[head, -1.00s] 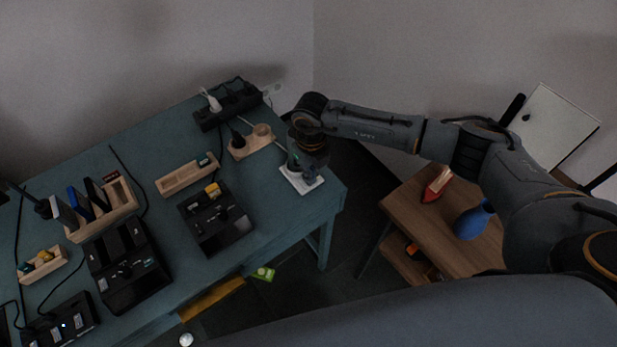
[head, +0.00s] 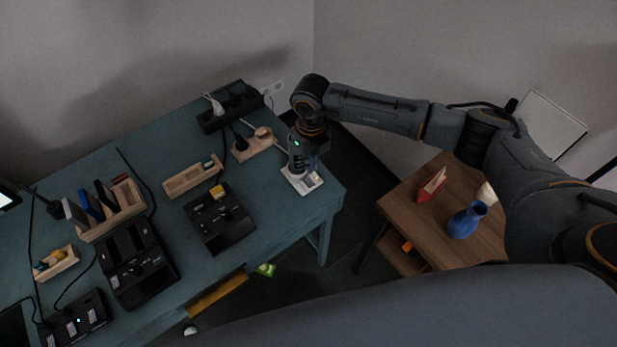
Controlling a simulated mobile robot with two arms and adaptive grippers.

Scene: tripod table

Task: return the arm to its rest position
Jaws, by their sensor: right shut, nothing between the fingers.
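My right arm reaches in from the right, and its wrist is bent down beside the table's right back corner. I cannot tell whether the gripper touches the device. My left gripper is not in view.
A black power strip (head: 230,107) and wooden trays (head: 192,179) lie along the table. Black chargers (head: 219,220) stand nearer the front. The walls are close behind.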

